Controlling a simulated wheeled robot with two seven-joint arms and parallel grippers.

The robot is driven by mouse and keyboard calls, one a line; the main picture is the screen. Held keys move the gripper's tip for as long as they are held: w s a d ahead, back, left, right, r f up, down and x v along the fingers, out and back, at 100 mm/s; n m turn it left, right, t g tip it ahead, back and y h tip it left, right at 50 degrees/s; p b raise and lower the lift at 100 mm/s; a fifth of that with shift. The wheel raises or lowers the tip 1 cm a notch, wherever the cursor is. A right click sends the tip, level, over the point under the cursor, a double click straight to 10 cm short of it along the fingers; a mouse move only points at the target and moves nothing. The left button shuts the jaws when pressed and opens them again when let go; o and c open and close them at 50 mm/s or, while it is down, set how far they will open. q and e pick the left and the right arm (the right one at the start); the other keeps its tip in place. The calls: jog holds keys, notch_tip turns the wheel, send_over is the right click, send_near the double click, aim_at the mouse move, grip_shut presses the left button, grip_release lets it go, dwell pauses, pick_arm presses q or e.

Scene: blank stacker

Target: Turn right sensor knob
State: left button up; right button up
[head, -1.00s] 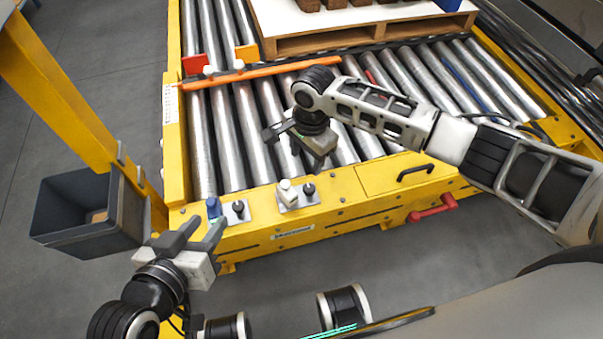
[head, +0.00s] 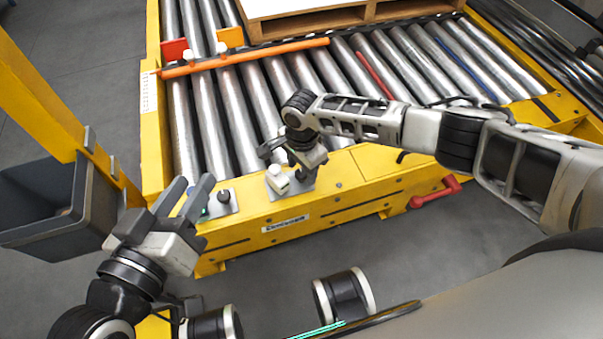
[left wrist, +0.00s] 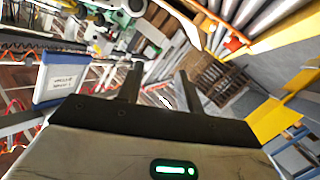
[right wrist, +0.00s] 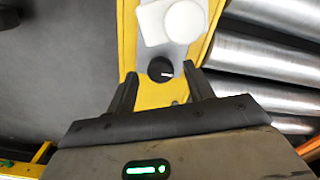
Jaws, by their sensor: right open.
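The right sensor knob is a round black knob (right wrist: 161,69) with a small white mark, on a grey plate beside a white sensor (right wrist: 184,22) on the yellow conveyor rail. In the head view the white sensor (head: 277,180) stands left of this knob (head: 303,174), which my right gripper partly covers. My right gripper (head: 286,159) is open and empty. In the right wrist view its fingers (right wrist: 160,82) stand on either side of the knob; contact cannot be told. My left gripper (head: 192,190) is open and empty at the left, also in the left wrist view (left wrist: 159,72).
Another black knob (head: 224,196) sits on the rail to the left, near my left gripper. Metal rollers (head: 240,120) lie behind the rail, crossed by an orange bar (head: 260,55). A grey bin (head: 82,205) hangs at the left. A red handle (head: 436,193) juts from the front.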

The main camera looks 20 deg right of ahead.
jog(key=shift+f, duration=0.4)
jog(key=shift+c, duration=0.2)
